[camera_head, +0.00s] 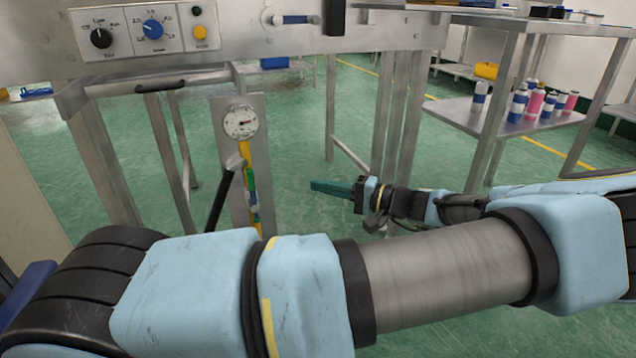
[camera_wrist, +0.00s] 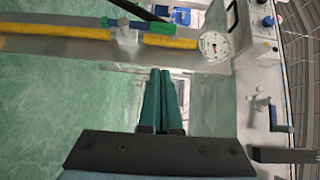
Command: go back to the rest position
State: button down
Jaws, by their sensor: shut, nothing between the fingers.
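My gripper (camera_head: 333,187) shows in the head view as dark teal fingers pointing left, in front of the machine's steel frame and above the green floor. In the wrist view its two teal fingers (camera_wrist: 161,102) lie close together, shut and empty. My light-blue arm crosses the lower part of the head view and hides much of the floor there. No task object is named, and the gripper touches nothing that I can see.
A control panel (camera_head: 145,32) with knobs spans the top left. Below it a pressure gauge (camera_head: 241,122) sits on a steel plate with a black lever; the gauge also shows in the wrist view (camera_wrist: 214,45). A steel shelf (camera_head: 445,112) with several bottles stands right.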

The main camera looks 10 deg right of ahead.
jog(key=a+f+n+g+h, duration=0.2)
jog(key=a+f+g, duration=0.3)
jog(key=a+g, duration=0.5)
jog(key=s+a+r+n+g+h, duration=0.2)
jog(key=s+a+n+g+h, duration=0.1)
jog(key=s+a+h, duration=0.45)
jog(key=a+r+t+h+p, duration=0.2)
jog(key=r+p, duration=1.5)
jog(key=r, duration=0.4)
jog(key=a+r+n+t+h+p, duration=0.1)
jog(key=a+r+h+p, duration=0.2)
jog(key=r+p, duration=1.5)
notch_tip(320, 180, up, 4)
jog(key=shift+s+r+t, duration=0.2)
jog(key=shift+s+t, duration=0.1)
jog(key=shift+t, duration=0.1)
